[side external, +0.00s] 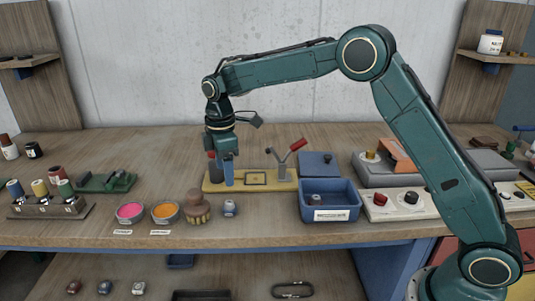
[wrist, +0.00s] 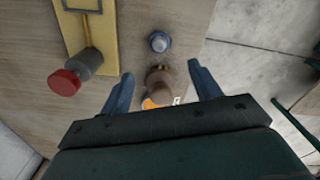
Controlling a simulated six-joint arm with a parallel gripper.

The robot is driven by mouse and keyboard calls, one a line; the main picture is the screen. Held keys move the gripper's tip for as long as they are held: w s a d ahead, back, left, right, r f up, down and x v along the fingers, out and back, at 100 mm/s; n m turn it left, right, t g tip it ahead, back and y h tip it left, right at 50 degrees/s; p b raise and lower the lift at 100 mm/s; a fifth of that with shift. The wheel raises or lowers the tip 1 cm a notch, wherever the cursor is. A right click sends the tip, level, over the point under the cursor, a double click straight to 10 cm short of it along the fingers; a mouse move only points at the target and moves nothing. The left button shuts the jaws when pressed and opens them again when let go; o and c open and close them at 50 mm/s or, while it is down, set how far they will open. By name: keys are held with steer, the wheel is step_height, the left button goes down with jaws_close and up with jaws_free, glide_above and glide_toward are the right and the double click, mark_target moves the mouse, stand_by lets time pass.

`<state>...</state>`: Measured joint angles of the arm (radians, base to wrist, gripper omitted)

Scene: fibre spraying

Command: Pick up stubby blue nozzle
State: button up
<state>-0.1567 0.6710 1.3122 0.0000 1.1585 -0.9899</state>
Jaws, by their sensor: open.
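A small stubby blue-grey nozzle (side external: 229,208) stands on the bench top, just right of a brown round brush-like object (side external: 196,209). In the wrist view the nozzle (wrist: 159,41) lies beyond the fingertips, between their lines, with the brown object (wrist: 158,82) nearer the fingers. My gripper (side external: 221,180) points down near the left end of the yellow fixture, above and behind the nozzle in the side view. Its two blue fingers are apart and empty, also in the wrist view (wrist: 160,73). Nothing touches the nozzle.
The yellow fixture (side external: 252,187) with a red-handled clamp (side external: 284,152) stands behind the nozzle. A blue bin (side external: 329,212) is to the right. Several small parts sit on the lower shelf.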

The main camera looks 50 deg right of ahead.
mark_target(229, 202)
step_height(229, 202, down, 6)
steer(key=shift+f, duration=0.25)
steer(key=shift+s+d+f, duration=0.1)
steer(key=shift+d+f, duration=0.05)
steer(key=shift+f, duration=2.45)
steer(key=c, duration=1.1)
steer(key=shift+r, duration=0.2)
step_height(229, 202, up, 20)
steer(key=shift+f, duration=0.1)
